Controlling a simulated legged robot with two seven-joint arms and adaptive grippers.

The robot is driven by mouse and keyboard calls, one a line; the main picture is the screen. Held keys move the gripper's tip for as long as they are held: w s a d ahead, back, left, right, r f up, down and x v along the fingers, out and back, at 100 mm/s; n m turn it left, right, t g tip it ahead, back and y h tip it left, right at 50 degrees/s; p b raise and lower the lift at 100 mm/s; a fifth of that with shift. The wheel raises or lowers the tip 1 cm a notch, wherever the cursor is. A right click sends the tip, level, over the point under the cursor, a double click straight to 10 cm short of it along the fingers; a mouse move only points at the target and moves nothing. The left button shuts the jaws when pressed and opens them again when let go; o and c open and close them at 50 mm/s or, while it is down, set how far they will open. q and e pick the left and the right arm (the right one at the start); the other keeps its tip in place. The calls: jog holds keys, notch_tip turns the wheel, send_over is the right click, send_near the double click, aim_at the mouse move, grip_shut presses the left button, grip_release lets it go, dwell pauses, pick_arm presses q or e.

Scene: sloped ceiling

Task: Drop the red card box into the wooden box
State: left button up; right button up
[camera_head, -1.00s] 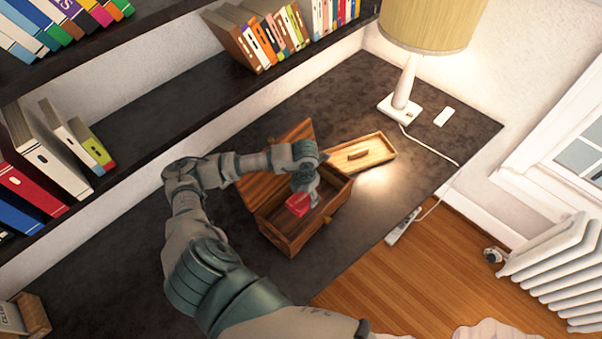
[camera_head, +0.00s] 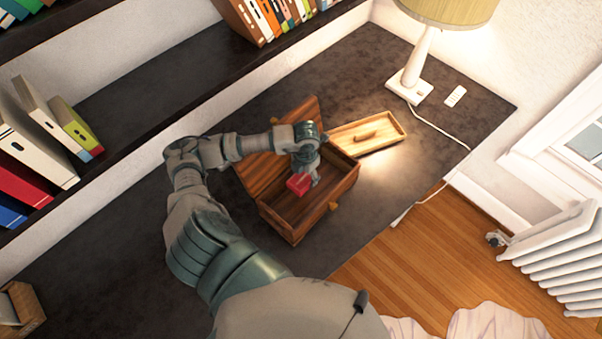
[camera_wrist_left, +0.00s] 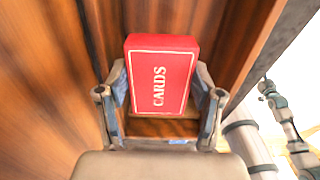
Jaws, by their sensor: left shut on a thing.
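The red card box (camera_head: 299,184) is held between the fingers of my left gripper (camera_head: 304,176), over the open wooden box (camera_head: 314,213). In the left wrist view the red card box (camera_wrist_left: 161,75) faces the camera with the word CARDS on it, and the fingers of my left gripper (camera_wrist_left: 163,100) press on its two sides. Wooden walls of the box (camera_wrist_left: 48,90) surround it there. I cannot tell whether the card box touches the bottom. My right gripper is not in view.
A wooden tray-like lid (camera_head: 368,133) with a handle lies behind the box. A lamp (camera_head: 410,85) stands farther back, with a white cord along the desk (camera_head: 350,75). Bookshelves line the left. The desk's right edge drops to the floor.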

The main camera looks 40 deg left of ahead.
pick_arm(q)
jog(key=shift+a, duration=0.2)
jog(key=o, duration=1.3)
jog(key=shift+d, duration=0.3)
jog(key=shift+o, duration=0.2)
jog(key=shift+d+r, duration=0.15)
jog(key=shift+d, duration=0.4)
jog(key=shift+d+r, duration=0.15)
jog(key=shift+d, duration=0.5)
jog(key=r, duration=0.2)
jog(key=a+r, duration=0.1)
jog(key=r, duration=0.3)
jog(key=shift+w+a+r, duration=0.15)
jog(key=shift+a+r, duration=0.15)
jog(key=shift+a, duration=0.1)
jog(key=d+r, duration=0.3)
jog(key=r, duration=0.2)
jog(key=shift+r, duration=0.3)
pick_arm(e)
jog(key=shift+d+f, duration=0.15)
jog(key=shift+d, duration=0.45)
